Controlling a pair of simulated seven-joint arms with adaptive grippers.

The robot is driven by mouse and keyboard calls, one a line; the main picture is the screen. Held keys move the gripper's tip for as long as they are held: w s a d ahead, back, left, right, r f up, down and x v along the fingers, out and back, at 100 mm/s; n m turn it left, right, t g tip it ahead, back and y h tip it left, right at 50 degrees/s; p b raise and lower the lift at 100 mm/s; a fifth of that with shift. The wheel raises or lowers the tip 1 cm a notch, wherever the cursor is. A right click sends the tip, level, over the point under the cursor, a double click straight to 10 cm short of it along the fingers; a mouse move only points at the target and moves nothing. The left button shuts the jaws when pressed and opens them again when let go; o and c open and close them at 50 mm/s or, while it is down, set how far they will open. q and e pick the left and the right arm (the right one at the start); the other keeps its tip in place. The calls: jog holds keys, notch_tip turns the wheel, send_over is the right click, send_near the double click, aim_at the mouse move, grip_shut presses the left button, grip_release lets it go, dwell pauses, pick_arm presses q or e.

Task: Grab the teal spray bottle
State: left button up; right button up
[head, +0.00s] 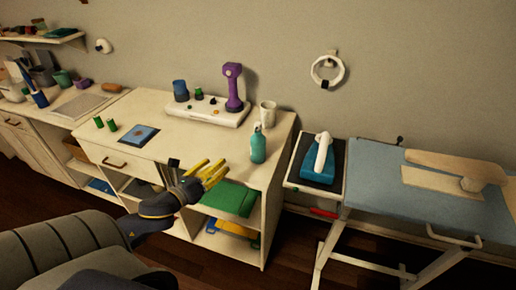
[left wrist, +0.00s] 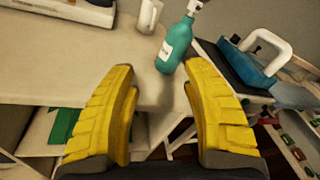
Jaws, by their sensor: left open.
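The teal spray bottle (head: 258,146) stands upright near the front right corner of the white cabinet top. It has a pale spray head and a white label, which shows in the left wrist view on the bottle (left wrist: 174,46). My left gripper (head: 215,172), with yellow fingers, is in front of and to the left of the bottle, apart from it. In the left wrist view the gripper (left wrist: 163,95) is open and empty, and the bottle stands beyond the gap between its fingers. My right gripper is not in view.
A white mug (head: 267,113) stands just behind the bottle. A purple device (head: 233,88) stands on a white base (head: 205,111) further back. A teal iron (head: 320,158) rests on a stand to the right, beside a blue ironing board (head: 400,190). The cabinet top's middle is mostly clear.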

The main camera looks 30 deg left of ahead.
pick_arm(q)
notch_tip(320, 180, up, 5)
jog(key=w+m+h, duration=0.2)
jog(key=m+h, duration=0.2)
jog(key=m, duration=0.4)
send_near(257, 128)
jog(key=shift+t, duration=0.3)
jog(key=shift+f+x, duration=0.25)
jog(key=shift+x, duration=0.75)
jog(key=shift+f+x, duration=0.2)
jog(key=shift+x, duration=0.75)
jog(key=shift+f+x, duration=0.25)
jog(key=shift+x, duration=0.75)
jog(key=shift+a+x, duration=0.15)
jog(key=shift+x, duration=1.15)
jog(key=shift+a+x, duration=0.15)
jog(key=shift+x, duration=1.15)
grip_shut()
